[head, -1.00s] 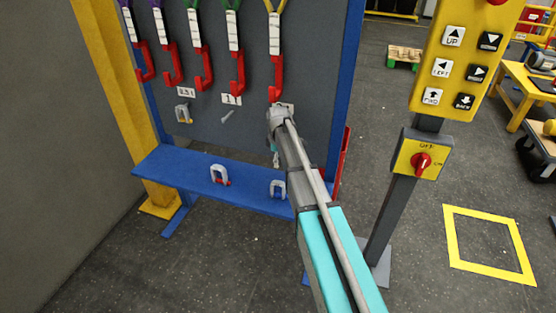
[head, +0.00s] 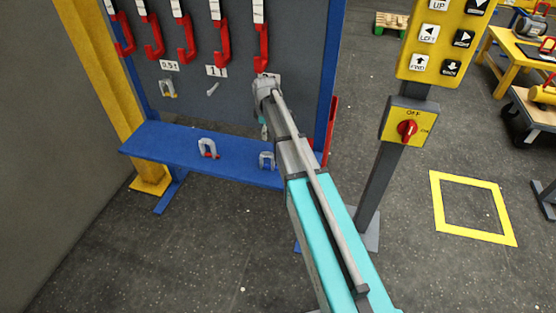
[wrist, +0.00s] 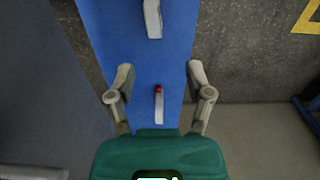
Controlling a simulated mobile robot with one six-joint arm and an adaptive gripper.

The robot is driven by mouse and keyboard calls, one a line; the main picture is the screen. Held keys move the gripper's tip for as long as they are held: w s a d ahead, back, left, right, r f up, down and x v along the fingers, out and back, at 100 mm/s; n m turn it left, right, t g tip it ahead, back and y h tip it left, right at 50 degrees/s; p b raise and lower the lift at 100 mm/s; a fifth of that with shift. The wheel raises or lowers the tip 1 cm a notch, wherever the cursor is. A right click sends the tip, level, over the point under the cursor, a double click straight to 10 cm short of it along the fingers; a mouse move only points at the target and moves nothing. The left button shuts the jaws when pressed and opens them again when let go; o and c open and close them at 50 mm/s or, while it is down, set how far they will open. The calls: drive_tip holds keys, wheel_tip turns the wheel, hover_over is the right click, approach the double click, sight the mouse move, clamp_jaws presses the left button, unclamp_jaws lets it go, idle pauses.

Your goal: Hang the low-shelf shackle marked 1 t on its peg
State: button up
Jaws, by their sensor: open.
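Two grey shackles sit on the blue shelf: a left one (head: 207,148) with a red part and a right one (head: 266,161). Their marks cannot be read. The "1 t" label (head: 216,71) is on the grey board, with a bare peg (head: 213,89) below it. My gripper (head: 263,131) is in front of the board, above the shelf, its fingers mostly hidden. In the wrist view my gripper (wrist: 160,84) is open and empty. A red-tipped shackle (wrist: 158,106) appears between the fingers, apart from them, and another shackle (wrist: 153,20) lies farther up the shelf.
A shackle (head: 168,89) hangs under the "0.5 t" label (head: 169,66). Several red hooks (head: 222,42) hang above on the board. A control post with an off/on switch box (head: 408,123) stands right of my arm. A yellow floor square (head: 472,207) marks clear floor.

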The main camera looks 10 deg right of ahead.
drive_tip(key=s+m, duration=1.2)
drive_tip(key=s, duration=1.4)
drive_tip(key=shift+s+d+m, duration=0.2)
drive_tip(key=shift+d+m, duration=0.05)
drive_tip(key=shift+m, duration=0.05)
drive_tip(key=shift+r, duration=0.15)
wheel_tip(320, 180, up, 14)
drive_tip(key=p, duration=1.4)
drive_tip(key=shift+r+p, duration=0.15)
drive_tip(key=shift+p, duration=0.15)
